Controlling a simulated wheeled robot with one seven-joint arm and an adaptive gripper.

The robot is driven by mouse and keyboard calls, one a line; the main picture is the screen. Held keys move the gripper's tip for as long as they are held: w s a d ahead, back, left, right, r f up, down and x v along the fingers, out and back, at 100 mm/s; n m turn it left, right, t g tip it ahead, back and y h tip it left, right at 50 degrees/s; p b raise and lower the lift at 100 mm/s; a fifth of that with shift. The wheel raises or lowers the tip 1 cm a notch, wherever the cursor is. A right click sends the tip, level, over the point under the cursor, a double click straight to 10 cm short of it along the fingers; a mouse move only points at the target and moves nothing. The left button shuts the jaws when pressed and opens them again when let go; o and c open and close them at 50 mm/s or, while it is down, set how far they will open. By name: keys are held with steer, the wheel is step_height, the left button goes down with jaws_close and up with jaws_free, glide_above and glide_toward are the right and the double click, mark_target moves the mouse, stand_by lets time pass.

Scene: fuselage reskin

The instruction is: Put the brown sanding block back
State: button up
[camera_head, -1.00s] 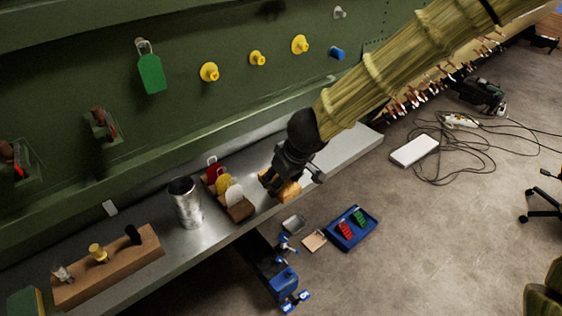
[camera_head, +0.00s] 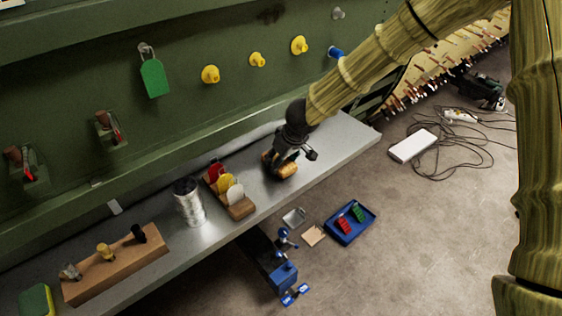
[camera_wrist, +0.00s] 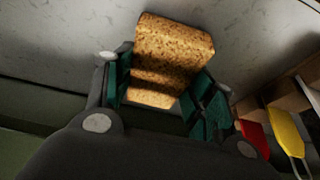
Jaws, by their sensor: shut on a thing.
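The brown sanding block (camera_head: 287,171) is a speckled, cork-coloured block. It is between the fingers of my gripper (camera_head: 281,163), over the bare metal shelf (camera_head: 335,145), right of the coloured tag rack. In the wrist view, the block (camera_wrist: 173,52) shows between the green-padded fingers of my gripper (camera_wrist: 162,95), its far end sticking out past them. My gripper is shut on it. I cannot tell whether the block touches the shelf. Part of the block is hidden by the fingers in the head view.
A wooden tag rack (camera_head: 240,208) with red, yellow and white tags stands left of my gripper. Further left are a metal can (camera_head: 188,203), a wooden peg block (camera_head: 115,265) and a green-yellow block (camera_head: 37,300). A blue tray (camera_head: 350,223) lies on the floor. The shelf's right end is clear.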

steer(key=shift+f, duration=0.5)
steer(key=o, duration=0.9)
steer(key=shift+f, duration=0.1)
steer(key=shift+r, duration=0.2)
steer(key=v, duration=1.2)
steer(key=shift+p, duration=0.35)
